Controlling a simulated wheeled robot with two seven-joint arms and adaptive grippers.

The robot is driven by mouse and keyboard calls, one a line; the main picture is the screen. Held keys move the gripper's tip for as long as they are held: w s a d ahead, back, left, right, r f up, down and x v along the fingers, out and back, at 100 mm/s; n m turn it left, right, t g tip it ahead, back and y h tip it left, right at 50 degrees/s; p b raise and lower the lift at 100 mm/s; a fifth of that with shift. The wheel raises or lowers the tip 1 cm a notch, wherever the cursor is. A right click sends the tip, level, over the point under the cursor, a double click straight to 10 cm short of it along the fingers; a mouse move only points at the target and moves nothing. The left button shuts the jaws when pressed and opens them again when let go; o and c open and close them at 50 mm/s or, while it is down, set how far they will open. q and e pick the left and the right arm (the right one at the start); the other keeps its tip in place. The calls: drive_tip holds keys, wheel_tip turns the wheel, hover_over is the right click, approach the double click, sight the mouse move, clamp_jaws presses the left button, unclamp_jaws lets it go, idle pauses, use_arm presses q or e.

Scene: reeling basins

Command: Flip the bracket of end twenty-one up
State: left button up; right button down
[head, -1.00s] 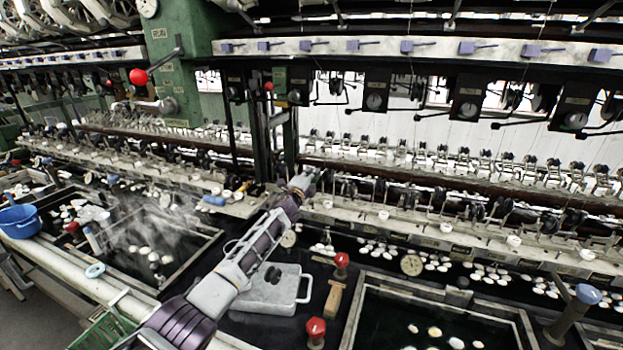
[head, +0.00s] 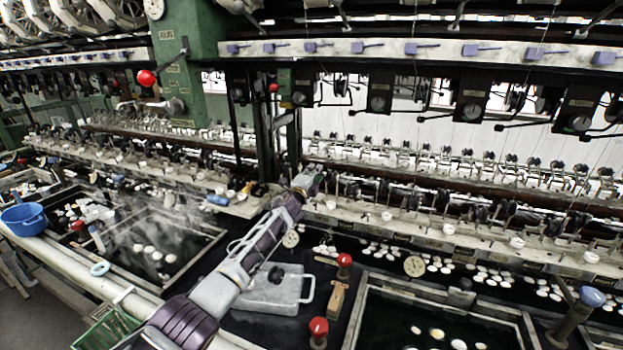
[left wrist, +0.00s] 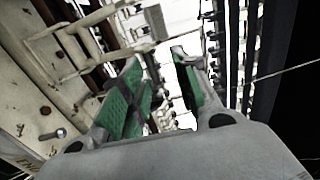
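My left gripper (head: 307,180) reaches to the machine's front rail beside the green post in the head view. In the left wrist view its two green-padded fingers (left wrist: 160,82) stand apart with nothing held between them. A pale metal bracket frame (left wrist: 75,45) is close beside the left-hand finger; I cannot tell whether they touch. A row of small brackets with dark rollers (head: 430,158) runs along the machine to the right of the gripper. No number is readable, so I cannot tell which bracket belongs to end twenty-one. My right gripper is out of view.
The green post (head: 266,135) stands close to the left of the gripper. A pale rail with white cups (head: 450,229) runs to the right. Below lie a grey lidded box (head: 268,295), red knobs (head: 319,327) and dark basins with white cocoons (head: 437,333).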

use_arm(q)
drive_tip(key=v, duration=1.2)
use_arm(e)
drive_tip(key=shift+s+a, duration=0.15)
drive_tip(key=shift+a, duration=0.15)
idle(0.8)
use_arm(q)
drive_tip(key=shift+r, duration=0.15)
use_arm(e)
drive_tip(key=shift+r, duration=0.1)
